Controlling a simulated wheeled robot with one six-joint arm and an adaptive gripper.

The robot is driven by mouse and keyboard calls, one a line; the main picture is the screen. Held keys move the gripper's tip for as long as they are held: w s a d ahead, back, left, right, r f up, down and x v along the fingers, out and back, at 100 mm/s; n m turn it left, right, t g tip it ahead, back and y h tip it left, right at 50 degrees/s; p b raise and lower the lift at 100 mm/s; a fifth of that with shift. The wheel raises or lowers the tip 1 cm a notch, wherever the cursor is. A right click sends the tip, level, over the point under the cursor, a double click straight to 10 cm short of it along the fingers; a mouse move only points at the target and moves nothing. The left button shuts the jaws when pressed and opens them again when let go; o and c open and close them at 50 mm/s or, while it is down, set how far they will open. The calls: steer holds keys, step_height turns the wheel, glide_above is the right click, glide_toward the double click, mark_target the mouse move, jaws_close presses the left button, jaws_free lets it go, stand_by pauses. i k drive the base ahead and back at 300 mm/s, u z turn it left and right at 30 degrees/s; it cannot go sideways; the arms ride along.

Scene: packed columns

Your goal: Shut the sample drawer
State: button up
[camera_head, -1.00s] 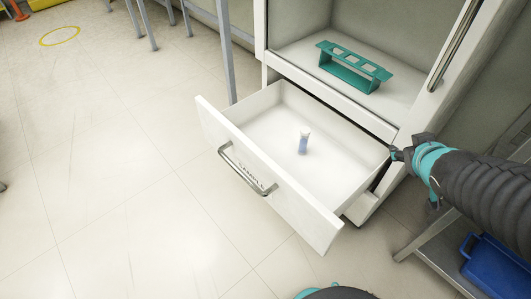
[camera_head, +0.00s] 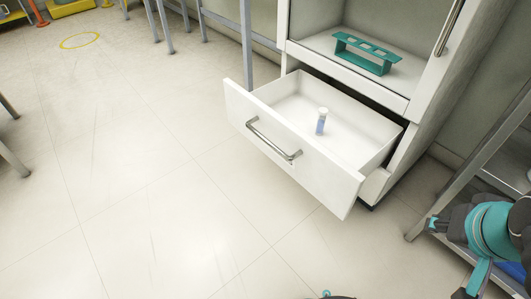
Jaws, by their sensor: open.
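The sample drawer (camera_head: 295,150) is white, sits low in the white cabinet (camera_head: 345,75), and is pulled well out. A metal bar handle (camera_head: 273,140) runs across its front. A small vial (camera_head: 321,121) with a blue lower part stands upright on the drawer floor. My gripper (camera_head: 484,275), with teal parts, is at the lower right, apart from the drawer and its handle. It is open and partly cut off by the picture edge. I see nothing held in its visible part.
A teal rack (camera_head: 366,52) stands on the shelf above the drawer. A grey metal frame (camera_head: 436,206) stands to the right of the cabinet, by my arm. Bare floor (camera_head: 170,190) lies in front and to the left. Table legs (camera_head: 160,28) show at the back left.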

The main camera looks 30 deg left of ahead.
mark_target(280, 117)
steer(key=u, duration=1.25)
steer(key=i, duration=0.35)
steer(key=u, duration=1.15)
steer(key=k, duration=1.1)
steer(key=z, duration=1.3)
steer(key=i, duration=0.5)
